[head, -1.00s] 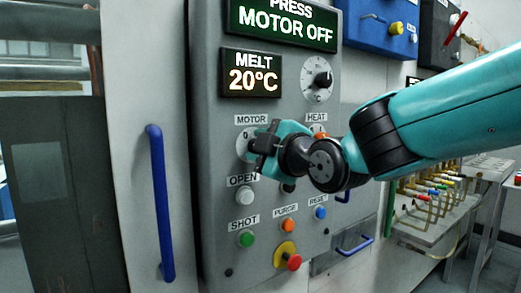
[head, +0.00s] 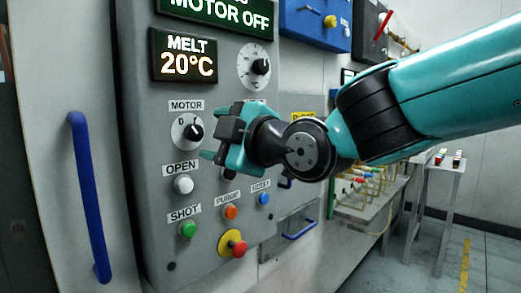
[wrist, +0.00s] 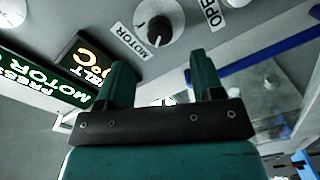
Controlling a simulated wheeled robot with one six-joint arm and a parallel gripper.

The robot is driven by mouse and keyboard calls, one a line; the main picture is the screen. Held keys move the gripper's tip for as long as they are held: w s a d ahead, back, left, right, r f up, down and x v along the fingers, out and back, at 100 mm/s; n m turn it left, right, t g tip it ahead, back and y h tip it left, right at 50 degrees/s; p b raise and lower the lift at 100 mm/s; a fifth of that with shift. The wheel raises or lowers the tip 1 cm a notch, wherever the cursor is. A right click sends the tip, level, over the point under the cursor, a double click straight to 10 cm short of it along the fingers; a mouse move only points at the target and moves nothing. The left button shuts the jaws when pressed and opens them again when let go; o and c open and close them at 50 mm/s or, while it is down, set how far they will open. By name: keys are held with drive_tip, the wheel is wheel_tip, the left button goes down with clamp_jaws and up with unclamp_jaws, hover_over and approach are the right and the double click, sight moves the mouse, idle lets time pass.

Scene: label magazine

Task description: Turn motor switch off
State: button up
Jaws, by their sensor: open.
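The motor switch is a black knob (head: 194,132) on a round white plate under the MOTOR label on the grey panel (head: 150,215). The wrist view shows the knob (wrist: 158,28) beyond the fingertips. My gripper (head: 212,134) is open and empty, just right of the switch and apart from it. In the wrist view my gripper (wrist: 162,66) has its two fingers spread. It hides the HEAT switch in the head view.
The green display (head: 222,15) reads MOTOR OFF, its top line cropped; MELT (head: 184,55) reads 20°C. Below the switch are the white OPEN button (head: 183,184), green SHOT button (head: 188,229), orange PURGE button (head: 231,212) and red knob (head: 238,248). A blue handle (head: 88,195) stands left.

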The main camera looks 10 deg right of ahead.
drive_tip(key=p+v, duration=0.5)
drive_tip(key=v, duration=0.5)
drive_tip(key=shift+s+p, duration=0.2)
drive_tip(key=shift+p, duration=0.1)
drive_tip(key=shift+d, duration=0.15)
